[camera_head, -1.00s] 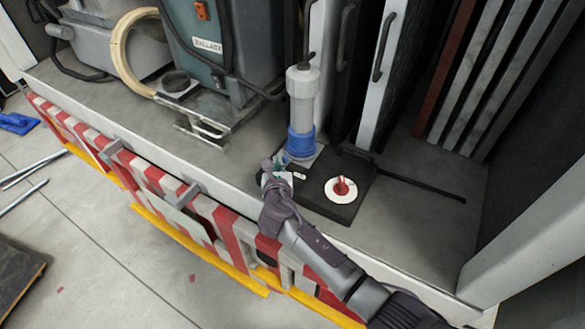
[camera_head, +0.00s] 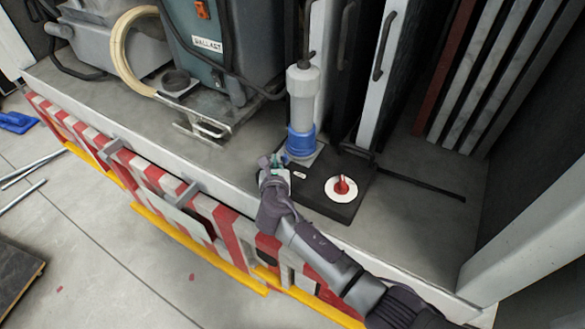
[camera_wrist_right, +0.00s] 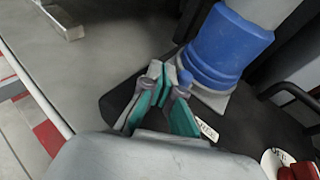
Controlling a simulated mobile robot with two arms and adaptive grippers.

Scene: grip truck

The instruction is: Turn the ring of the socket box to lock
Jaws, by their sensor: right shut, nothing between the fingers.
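The socket box is a flat dark box (camera_head: 325,206) on the truck bed, with a blue ring (camera_head: 301,143) at the base of an upright grey plug (camera_head: 302,92). A red knob (camera_head: 341,186) on a white disc sits on its top. My right gripper (camera_head: 273,162) is at the box's left edge, just left of and below the blue ring. In the right wrist view its green-padded fingertips (camera_wrist_right: 165,72) are together and empty, close beside the blue ring (camera_wrist_right: 228,48); I cannot tell whether they touch it. My left gripper is out of view.
A teal machine labelled BALLAST (camera_head: 215,45) stands left on the bed, with a metal bracket (camera_head: 203,126) before it. Upright panels with handles (camera_head: 380,75) stand close behind the box. A red-white striped barrier (camera_head: 150,178) runs along the bed's front edge.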

